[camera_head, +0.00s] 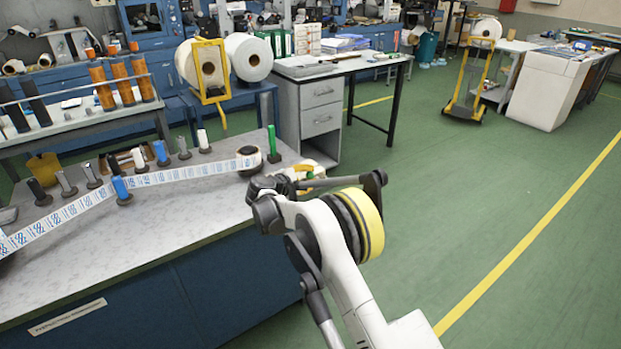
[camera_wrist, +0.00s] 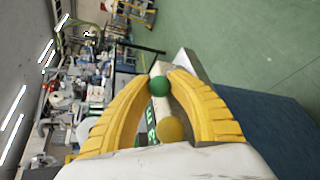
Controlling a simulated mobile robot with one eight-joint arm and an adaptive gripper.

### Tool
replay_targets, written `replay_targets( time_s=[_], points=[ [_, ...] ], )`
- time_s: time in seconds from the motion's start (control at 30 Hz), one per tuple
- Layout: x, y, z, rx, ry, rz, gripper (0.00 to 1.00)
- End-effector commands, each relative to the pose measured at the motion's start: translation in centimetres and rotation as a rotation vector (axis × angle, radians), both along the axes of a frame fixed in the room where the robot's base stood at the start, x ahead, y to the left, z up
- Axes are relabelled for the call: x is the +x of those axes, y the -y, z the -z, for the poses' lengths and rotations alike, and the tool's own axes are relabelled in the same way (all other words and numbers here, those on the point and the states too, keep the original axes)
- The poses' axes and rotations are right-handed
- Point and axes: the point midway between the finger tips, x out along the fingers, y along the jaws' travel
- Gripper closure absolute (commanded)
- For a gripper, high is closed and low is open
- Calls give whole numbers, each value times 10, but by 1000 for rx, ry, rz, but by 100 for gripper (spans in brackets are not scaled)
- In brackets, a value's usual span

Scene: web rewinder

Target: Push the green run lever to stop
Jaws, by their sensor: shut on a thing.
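The green run lever shows in the wrist view as a round green knob (camera_wrist: 159,86) between the tips of my two yellow fingers. My gripper (camera_wrist: 161,80) is shut on this knob. In the head view my gripper (camera_head: 302,172) is at the right end of the grey workbench (camera_head: 190,215), and it hides the lever there. A rounded yellow-brown piece (camera_wrist: 171,129) lies between the finger bases in the wrist view; I cannot tell what it is. The lever's shaft and exact tilt cannot be made out.
A printed web (camera_head: 150,181) runs past several coloured posts to a dark-rimmed roll (camera_head: 249,160) beside my gripper. A green post (camera_head: 272,143) stands close to that roll. A yellow stand (camera_head: 208,72) is behind the bench. Green floor (camera_head: 455,190) to the right is clear.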

Motion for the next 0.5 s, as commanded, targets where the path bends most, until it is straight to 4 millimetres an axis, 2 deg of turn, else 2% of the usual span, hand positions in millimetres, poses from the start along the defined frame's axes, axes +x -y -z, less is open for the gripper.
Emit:
replay_targets(
  time_s=[0.33, 0.37, 0.4, 0.43, 0.5],
  points=[
    [-2, -1, 3, 2, -3, 1, 100],
    [-2, -2, 3, 2, -3, 1, 70],
    [-1, -2, 3, 3, -4, 0, 58],
    [-1, -2, 3, 2, -3, 0, 50],
    [-1, -1, 2, 2, -3, 1, 50]
  ],
)
